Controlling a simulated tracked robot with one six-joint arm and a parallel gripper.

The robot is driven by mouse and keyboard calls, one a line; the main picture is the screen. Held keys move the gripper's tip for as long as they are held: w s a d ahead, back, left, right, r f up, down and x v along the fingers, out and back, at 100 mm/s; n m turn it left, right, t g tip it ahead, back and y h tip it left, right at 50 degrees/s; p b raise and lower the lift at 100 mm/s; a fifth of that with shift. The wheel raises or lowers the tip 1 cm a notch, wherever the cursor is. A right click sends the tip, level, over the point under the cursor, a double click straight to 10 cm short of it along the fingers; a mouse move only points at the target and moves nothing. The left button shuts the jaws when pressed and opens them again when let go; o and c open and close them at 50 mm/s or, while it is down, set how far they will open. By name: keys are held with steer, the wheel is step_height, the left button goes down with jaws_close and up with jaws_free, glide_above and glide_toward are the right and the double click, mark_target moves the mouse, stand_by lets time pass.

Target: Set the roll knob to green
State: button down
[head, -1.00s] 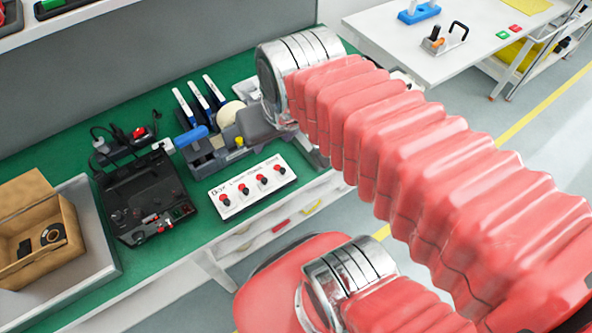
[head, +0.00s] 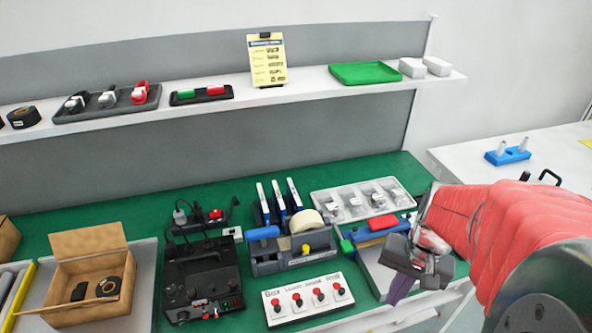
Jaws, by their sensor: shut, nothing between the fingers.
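A white panel (head: 307,306) with a row of several red-capped knobs lies near the front edge of the green bench. The labels above the knobs are small; the one at the right end seems to read "Roll", above the rightmost knob (head: 338,288). No green setting can be made out on it. My gripper (head: 401,290) is to the right of the panel, above the front of the bench, apart from the knobs. It points down, with narrow purplish fingers together and nothing seen between them.
A black device (head: 202,275) stands left of the panel, a grey tape dispenser (head: 295,252) behind it. A clear compartment tray (head: 362,200) and a red-and-blue item (head: 380,229) lie behind my gripper. An open cardboard box (head: 90,270) is at left; a shelf (head: 300,90) runs above.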

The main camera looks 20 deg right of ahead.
mark_target(345, 292)
steer(key=s+d+f+m+t+y, duration=0.25)
steer(key=f+m+t+y, duration=0.2)
steer(key=f+m, duration=0.3)
steer(key=s+d+f+m+t+y, duration=0.2)
steer(key=s+f+m+t+y, duration=0.1)
steer(key=f+m+y, duration=0.4)
steer(key=w+r+m+t, duration=0.1)
steer(key=w+d+r+m+t+h, duration=0.2)
steer(key=w+m, duration=0.1)
steer(key=shift+w+d+r, duration=0.1)
steer(key=shift+d+r, duration=0.05)
steer(key=shift+d, duration=0.1)
stand_by(0.3)
steer(key=x, duration=1.4)
steer(key=shift+w+r, duration=0.1)
steer(key=shift+r, duration=0.1)
